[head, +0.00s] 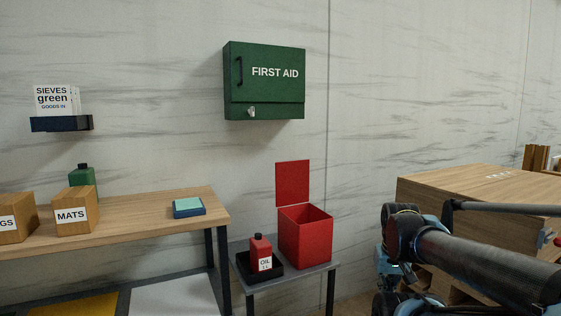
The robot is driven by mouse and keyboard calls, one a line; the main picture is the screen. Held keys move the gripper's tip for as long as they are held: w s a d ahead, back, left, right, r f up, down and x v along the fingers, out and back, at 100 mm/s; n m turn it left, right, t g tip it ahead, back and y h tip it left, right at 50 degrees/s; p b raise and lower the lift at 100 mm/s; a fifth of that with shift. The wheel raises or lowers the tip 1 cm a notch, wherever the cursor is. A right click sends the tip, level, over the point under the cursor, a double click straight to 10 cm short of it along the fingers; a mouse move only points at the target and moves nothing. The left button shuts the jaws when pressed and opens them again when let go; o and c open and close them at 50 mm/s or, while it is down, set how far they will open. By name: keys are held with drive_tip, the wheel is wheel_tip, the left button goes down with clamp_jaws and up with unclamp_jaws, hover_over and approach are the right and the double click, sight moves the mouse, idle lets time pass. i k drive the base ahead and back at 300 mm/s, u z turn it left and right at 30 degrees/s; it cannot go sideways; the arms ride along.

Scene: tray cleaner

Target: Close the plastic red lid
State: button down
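The red plastic lid (292,184) stands upright, open, at the back edge of the red box (305,245). The box sits on a small grey side table (290,279) against the wall, and its open top faces up. The inside of the box shows only in part. My arm reaches in from the lower right of the head view, to the right of the box and apart from it. My gripper cannot be made out in this view, so its fingers and what they hold are hidden.
A black tray (262,277) with a red oil bottle (259,246) stands left of the box. A wooden bench (140,222) with cartons is farther left. A wooden crate (470,215) is at the right. A green first aid cabinet (264,95) hangs above.

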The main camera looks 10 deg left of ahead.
sight(292, 178)
drive_tip(key=k, duration=0.9)
drive_tip(key=u, duration=0.5)
drive_tip(key=i, duration=1)
